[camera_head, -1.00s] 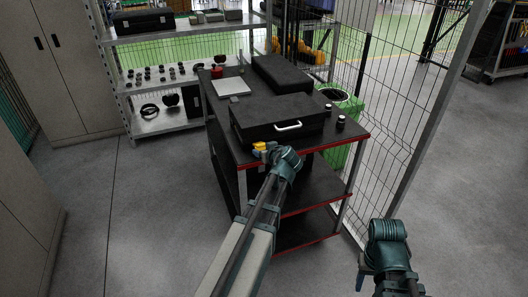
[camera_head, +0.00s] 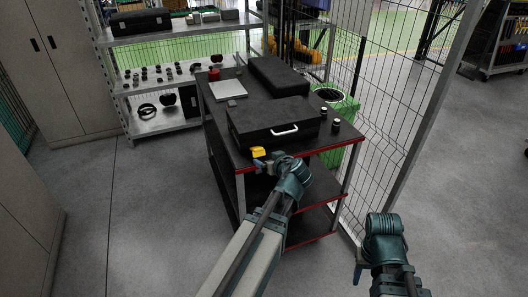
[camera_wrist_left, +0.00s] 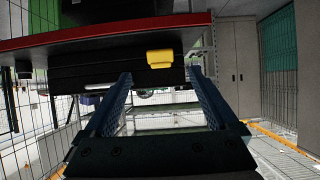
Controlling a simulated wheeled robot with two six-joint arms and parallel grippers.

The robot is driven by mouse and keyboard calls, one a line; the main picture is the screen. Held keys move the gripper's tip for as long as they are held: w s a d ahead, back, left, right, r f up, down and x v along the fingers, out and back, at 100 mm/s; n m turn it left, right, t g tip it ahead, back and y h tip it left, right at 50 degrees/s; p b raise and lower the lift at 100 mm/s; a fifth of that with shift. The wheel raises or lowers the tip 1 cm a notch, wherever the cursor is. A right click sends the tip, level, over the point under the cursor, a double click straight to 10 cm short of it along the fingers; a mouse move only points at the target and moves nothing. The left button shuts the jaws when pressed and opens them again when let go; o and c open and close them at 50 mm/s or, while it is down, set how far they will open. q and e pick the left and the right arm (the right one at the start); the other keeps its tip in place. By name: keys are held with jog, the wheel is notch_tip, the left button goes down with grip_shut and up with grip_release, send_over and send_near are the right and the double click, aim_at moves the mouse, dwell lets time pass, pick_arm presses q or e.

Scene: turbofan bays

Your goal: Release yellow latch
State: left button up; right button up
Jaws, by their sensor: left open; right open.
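A yellow latch (camera_head: 258,152) is at the front left of a black case (camera_head: 272,122) with a white handle (camera_head: 285,130). My left gripper (camera_head: 268,162) is just in front of and below the latch in the head view. In the left wrist view the latch (camera_wrist_left: 160,58) is on the dark case front, beyond and between the two blue fingers of my open, empty left gripper (camera_wrist_left: 162,82). Whether the latch is fastened or loose, I cannot tell. My right gripper (camera_head: 358,274) is at the lower right, away from the cart; its fingers are mostly hidden.
The case lies on a dark cart (camera_head: 225,120) with red edges. A second black case (camera_head: 280,76), a light flat box (camera_head: 229,90) and small dark cylinders (camera_head: 335,126) are also on it. A mesh fence (camera_head: 400,110) stands right of the cart. Floor at left is clear.

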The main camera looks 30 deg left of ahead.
pick_arm(q)
jog(key=p+v, duration=0.1)
jog(key=v, duration=0.4)
jog(key=shift+p, duration=0.3)
jog(key=shift+w, duration=0.1)
jog(key=s+d+f+m+g+h, duration=0.4)
jog(key=s+d, duration=0.4)
jog(key=d, duration=0.4)
jog(key=s+d+f+m+g+h, duration=0.4)
jog(key=s+d+f+m, duration=0.3)
jog(key=d, duration=0.5)
jog(key=s+m, duration=0.2)
jog(key=shift+d+m, duration=0.3)
jog(key=shift+f, duration=0.1)
